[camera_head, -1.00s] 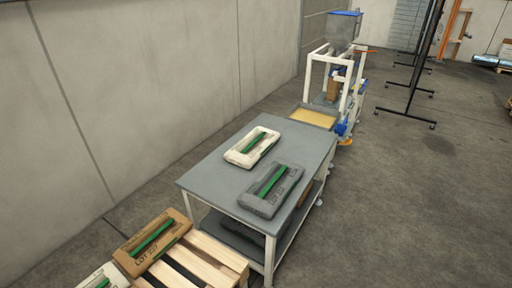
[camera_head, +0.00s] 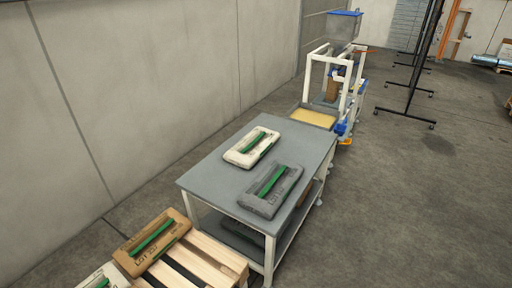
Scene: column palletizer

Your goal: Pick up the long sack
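Two sacks with green stripes lie flat on the grey table (camera_head: 215,170). The white sack (camera_head: 240,158) is toward the table's back left. The dark grey sack (camera_head: 262,207) is near its front right edge and looks somewhat longer. A brown sack (camera_head: 135,243) lies on the wooden pallet at the lower left, and another white sack (camera_head: 117,276) is cut off by the bottom edge. I cannot tell for sure which sack is the long one. Neither of my grippers shows in the head view.
The wooden pallet (camera_head: 222,252) stands close to the table's near end. A white-framed machine with a hopper (camera_head: 343,25) and a yellow-topped bed (camera_head: 312,118) stands beyond the table. A wall runs along the left. The floor to the right is clear up to black stands (camera_head: 412,90).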

